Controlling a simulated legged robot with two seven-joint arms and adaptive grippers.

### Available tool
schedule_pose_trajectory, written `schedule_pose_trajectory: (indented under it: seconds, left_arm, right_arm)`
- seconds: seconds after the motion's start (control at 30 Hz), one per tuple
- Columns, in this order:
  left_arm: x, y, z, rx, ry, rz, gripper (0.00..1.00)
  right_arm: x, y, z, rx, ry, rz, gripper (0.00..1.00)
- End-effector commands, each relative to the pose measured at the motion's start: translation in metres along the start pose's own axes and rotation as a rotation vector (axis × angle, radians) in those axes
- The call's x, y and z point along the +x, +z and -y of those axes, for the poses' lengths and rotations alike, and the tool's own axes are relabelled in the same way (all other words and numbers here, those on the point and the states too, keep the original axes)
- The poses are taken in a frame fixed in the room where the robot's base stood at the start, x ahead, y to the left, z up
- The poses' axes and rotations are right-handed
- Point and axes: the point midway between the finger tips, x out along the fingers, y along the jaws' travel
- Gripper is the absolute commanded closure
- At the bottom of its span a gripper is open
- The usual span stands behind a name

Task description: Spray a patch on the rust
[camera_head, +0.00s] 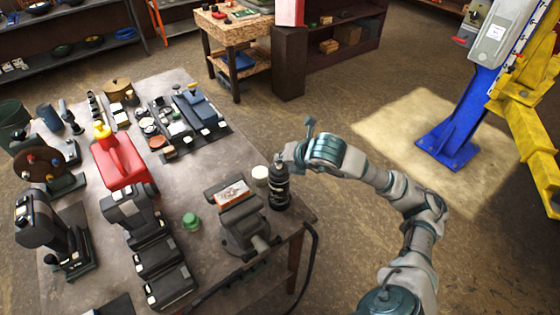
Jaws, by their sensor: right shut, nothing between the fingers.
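A dark spray can (279,190) stands upright at the right edge of the workbench, next to the vise. A plate with an orange-brown rust patch (233,193) sits at the vise (243,228). My right gripper (290,153) reaches in from the right, just above and behind the top of the can. It is shut and holds nothing; whether it touches the can is hard to tell. My left gripper is not in view.
The workbench (190,238) holds a red fuel can (121,160), a green cap (191,222), a pale round container (260,175), black power tools and batteries. A blue lift post (455,135) with yellow arms stands at the right. The floor between is open.

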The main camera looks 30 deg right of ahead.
Motion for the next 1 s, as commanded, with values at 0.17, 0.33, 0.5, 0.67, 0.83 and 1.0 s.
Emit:
schedule_pose_trajectory:
  seconds: [0.17,0.33,0.5,0.67,0.83,1.0]
  left_arm:
    - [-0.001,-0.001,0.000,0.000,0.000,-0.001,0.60]
    - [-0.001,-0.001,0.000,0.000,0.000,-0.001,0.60]
    - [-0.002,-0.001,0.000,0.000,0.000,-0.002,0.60]
    - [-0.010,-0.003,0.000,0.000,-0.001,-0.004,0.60]
    - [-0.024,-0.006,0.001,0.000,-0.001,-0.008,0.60]
    - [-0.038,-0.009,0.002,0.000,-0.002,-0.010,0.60]
  right_arm:
    - [-0.002,0.001,-0.002,0.000,-0.003,-0.008,1.00]
    - [-0.003,0.002,-0.002,0.000,-0.003,-0.008,1.00]
    - [-0.004,0.003,-0.003,0.000,-0.002,-0.006,1.00]
    - [-0.013,0.009,-0.009,0.000,-0.001,-0.004,1.00]
    - [-0.027,0.020,-0.020,0.000,0.000,-0.002,1.00]
    - [-0.040,0.029,-0.029,0.000,-0.001,-0.001,1.00]
